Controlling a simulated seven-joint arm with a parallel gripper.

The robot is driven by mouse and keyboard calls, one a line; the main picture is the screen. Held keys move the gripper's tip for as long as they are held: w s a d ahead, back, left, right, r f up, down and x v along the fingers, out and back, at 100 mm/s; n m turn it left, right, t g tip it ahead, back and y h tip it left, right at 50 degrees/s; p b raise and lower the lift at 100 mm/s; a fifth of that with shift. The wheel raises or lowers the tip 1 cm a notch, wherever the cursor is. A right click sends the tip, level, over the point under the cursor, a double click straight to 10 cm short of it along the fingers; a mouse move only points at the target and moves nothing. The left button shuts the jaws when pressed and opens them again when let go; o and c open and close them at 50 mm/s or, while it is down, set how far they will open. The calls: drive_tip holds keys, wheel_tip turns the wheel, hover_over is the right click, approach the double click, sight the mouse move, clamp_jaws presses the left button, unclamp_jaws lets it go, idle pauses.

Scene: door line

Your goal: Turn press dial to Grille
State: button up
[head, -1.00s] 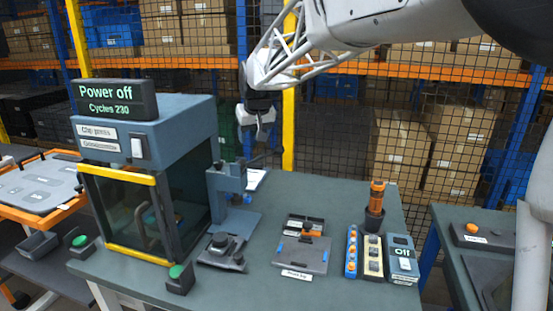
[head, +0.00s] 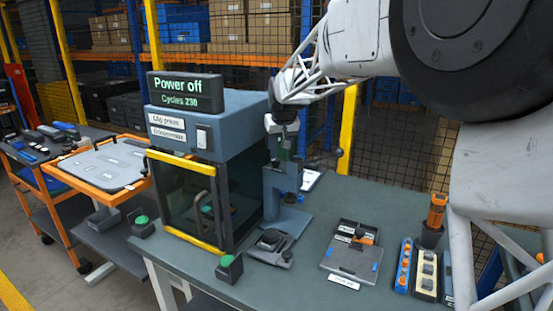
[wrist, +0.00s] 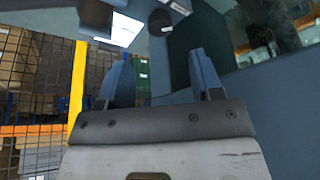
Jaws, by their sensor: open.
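The press (head: 215,125) is a blue-grey box cabinet with dark glass and yellow bars, left of centre in the head view. Its display (head: 186,92) reads "Power off" and "Cycles 230". Two white labels (head: 166,127) and a white rocker switch (head: 203,138) are on its front. I cannot make out a dial marked Grille.
An arbor stand (head: 283,190) stands beside the press. Green buttons (head: 230,265) sit at the bench front. A tray (head: 352,262), control boxes (head: 426,272) and an orange-handled tool (head: 436,212) are to the right. An orange-framed tray (head: 105,168) is left.

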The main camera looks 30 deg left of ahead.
sight(276, 160)
drive_tip(key=shift+x, duration=3.9)
drive_tip(key=c, duration=0.9)
drive_tip(key=shift+d+n, duration=0.1)
drive_tip(key=shift+n, duration=0.4)
drive_tip(key=n, duration=0.2)
drive_tip(key=n+g+y, duration=0.1)
drive_tip(key=shift+w+r+n+g, duration=0.1)
drive_tip(key=shift+n+g, duration=0.2)
drive_tip(key=shift+n, duration=0.1)
drive_tip(key=shift+n+g, duration=0.7)
drive_tip(key=shift+n, duration=1.3)
